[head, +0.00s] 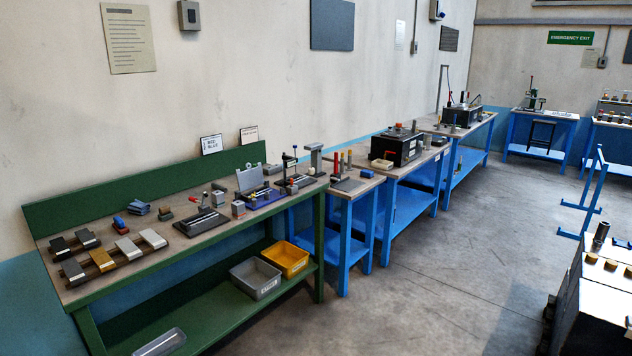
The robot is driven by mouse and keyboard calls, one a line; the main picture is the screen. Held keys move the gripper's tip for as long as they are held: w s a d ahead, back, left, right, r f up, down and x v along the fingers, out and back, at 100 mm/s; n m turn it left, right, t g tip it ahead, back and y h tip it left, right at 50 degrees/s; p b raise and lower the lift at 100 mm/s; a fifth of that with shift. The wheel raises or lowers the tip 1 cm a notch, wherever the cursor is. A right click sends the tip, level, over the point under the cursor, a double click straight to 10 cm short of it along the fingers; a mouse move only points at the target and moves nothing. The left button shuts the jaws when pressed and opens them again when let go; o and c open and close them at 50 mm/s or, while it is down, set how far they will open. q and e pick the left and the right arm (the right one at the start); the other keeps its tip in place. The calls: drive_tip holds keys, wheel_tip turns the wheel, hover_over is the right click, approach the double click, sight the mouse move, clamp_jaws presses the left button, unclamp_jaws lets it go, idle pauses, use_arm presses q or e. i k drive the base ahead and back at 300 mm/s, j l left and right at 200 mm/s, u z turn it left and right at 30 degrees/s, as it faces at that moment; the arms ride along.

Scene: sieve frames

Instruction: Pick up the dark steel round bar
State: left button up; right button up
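I cannot single out the dark steel round bar for sure. A dark grey upright cylinder (600,235) stands at the right edge, on a black and grey unit (585,290) beside small brass-coloured pieces. Two more dark pieces (60,247) lie behind. Their ends are too small to tell round from flat. Neither of my grippers shows in the head view.
Grey (255,290) and yellow (303,262) bins and a clear tray (160,342) sit on the bench's lower shelf. Fixtures fill much of its top. Blue benches (385,215) continue along the wall. A blue frame (590,195) stands at right. The grey floor (440,285) between is open.

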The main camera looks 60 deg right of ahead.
sight(215, 184)
drive_tip(key=i+l+z, duration=0.2)
drive_tip(key=z, duration=0.25)
drive_tip(key=i+l+z, duration=0.25)
drive_tip(key=z, duration=0.2)
drive_tip(key=i+l+z, duration=0.15)
drive_tip(key=z, duration=0.3)
drive_tip(key=i+z, duration=0.1)
drive_tip(key=i, duration=0.7)
drive_tip(key=l+u, duration=0.15)
drive_tip(key=u, duration=0.2)
drive_tip(key=i+l+u, duration=0.1)
drive_tip(key=u, duration=0.2)
